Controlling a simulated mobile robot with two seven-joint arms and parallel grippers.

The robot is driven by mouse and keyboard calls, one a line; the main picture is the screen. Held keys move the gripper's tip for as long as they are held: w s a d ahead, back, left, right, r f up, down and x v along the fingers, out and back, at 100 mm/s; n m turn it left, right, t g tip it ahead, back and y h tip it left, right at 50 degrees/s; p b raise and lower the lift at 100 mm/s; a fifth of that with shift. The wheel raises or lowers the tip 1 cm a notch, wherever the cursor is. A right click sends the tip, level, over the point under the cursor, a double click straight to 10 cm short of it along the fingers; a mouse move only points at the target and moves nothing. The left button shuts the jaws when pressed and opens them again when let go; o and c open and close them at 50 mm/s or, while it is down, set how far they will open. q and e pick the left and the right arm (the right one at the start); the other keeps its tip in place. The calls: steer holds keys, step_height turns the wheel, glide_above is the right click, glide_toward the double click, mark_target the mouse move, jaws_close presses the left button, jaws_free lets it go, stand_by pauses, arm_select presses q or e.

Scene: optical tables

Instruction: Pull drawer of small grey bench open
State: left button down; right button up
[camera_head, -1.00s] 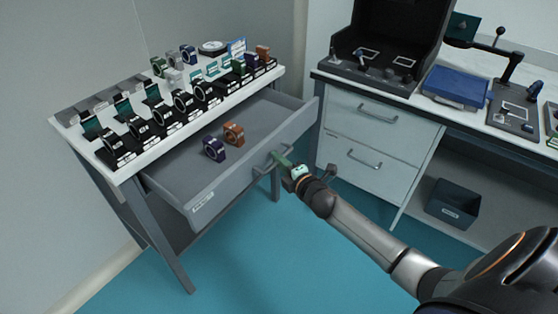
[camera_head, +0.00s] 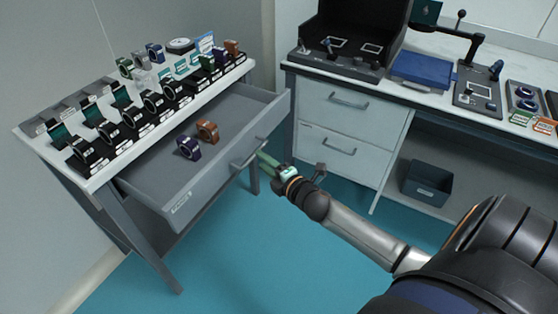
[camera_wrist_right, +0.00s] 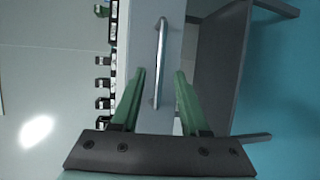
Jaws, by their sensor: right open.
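The small grey bench (camera_head: 108,165) stands at the left in the head view. Its grey drawer (camera_head: 183,200) is pulled well out. A purple ring-shaped part (camera_head: 189,148) and an orange one (camera_head: 207,131) lie inside it. The drawer's bar handle (camera_head: 249,154) is on its front. My right gripper (camera_head: 265,160), with green fingers, is open just off the handle in the head view. In the right wrist view the handle (camera_wrist_right: 160,60) lines up between the spread fingers of the right gripper (camera_wrist_right: 160,74), touching neither. My left gripper is not in view.
Several ring-shaped mounts on black stands (camera_head: 130,115) fill the bench top. A white cabinet (camera_head: 345,125) with two closed drawers stands right of the bench. A dark bin (camera_head: 427,183) sits under the worktop. Teal floor (camera_head: 235,245) is clear before the bench.

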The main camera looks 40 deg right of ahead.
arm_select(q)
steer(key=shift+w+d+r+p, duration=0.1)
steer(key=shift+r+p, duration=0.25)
arm_select(e)
steer(key=s+r, duration=0.1)
steer(key=s, duration=0.6)
steer(key=shift+r, duration=0.2)
steer(key=shift+s, duration=0.1)
steer(key=s+a+f+m+g+y, duration=0.2)
steer(key=s+a+f+m+g, duration=0.3)
steer(key=s+a+m, duration=0.4)
steer(key=s+a+f+m+g+y, duration=0.1)
steer(key=s+a+f+m+g, duration=0.1)
steer(key=s+a+f+m, duration=0.65)
arm_select(q)
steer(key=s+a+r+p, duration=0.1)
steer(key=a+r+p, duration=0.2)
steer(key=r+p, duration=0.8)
steer(key=p, duration=0.4)
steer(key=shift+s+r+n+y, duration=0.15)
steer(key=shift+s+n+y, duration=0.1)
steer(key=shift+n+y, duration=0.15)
arm_select(e)
step_height(320, 180, up, 13)
steer(key=d, duration=0.1)
steer(key=shift+w+d+n+h, duration=0.2)
steer(key=shift+n+h, duration=0.1)
steer(key=shift+n, duration=0.05)
steer(key=shift+f, duration=0.15)
